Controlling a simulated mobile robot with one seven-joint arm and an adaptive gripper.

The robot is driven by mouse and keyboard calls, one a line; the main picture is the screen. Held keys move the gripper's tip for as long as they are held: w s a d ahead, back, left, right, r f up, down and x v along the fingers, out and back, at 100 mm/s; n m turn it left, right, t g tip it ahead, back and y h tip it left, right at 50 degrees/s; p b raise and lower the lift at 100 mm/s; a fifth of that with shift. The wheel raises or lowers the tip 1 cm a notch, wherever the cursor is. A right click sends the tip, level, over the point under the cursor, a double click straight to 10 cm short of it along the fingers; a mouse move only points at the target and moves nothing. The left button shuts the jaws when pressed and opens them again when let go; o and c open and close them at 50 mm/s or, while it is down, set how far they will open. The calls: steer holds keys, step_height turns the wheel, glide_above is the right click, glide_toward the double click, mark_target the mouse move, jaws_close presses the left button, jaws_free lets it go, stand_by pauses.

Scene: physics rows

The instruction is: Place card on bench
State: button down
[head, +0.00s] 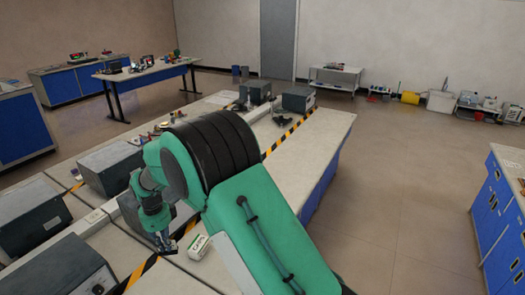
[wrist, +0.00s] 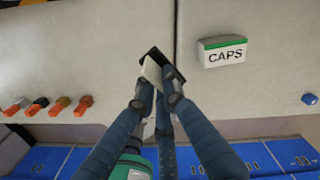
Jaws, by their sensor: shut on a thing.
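My gripper (wrist: 158,92) is shut on a small flat card (wrist: 151,70), pale on one face with a dark part behind it. The card is tilted between the fingertips, and the fingers hide its lower part. The bench (wrist: 90,60) lies beneath it with a pale top; a dark seam runs just beyond the card. I cannot tell whether the card touches the top. In the head view my gripper (head: 165,243) is low over the near part of the bench (head: 300,155), and the card is too small to make out clearly.
A white box marked CAPS (wrist: 225,54) with a green top stands right of my gripper. Several orange-handled tools (wrist: 60,104) lie at left, and a small blue thing (wrist: 309,99) at right. Grey instrument boxes (head: 108,168) line the bench's middle. Bare top lies left of the card.

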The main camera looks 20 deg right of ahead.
steer(key=w+d+m+p, duration=0.1)
steer(key=w+d+m, duration=0.2)
steer(key=d, duration=1)
steer(key=w+d+m+p, duration=0.2)
steer(key=d, duration=1)
steer(key=w+d+m+p, duration=0.1)
steer(key=w+d+m, duration=0.2)
steer(key=d, duration=1)
step_height(320, 180, down, 10)
steer(key=shift+d+r, duration=0.15)
steer(key=shift+d, duration=0.1)
steer(key=w, duration=0.5)
steer(key=w+f, duration=0.1)
steer(key=w, duration=1)
steer(key=shift+f, duration=0.2)
steer(key=shift+f+b, duration=0.35)
steer(key=shift+f, duration=1.45)
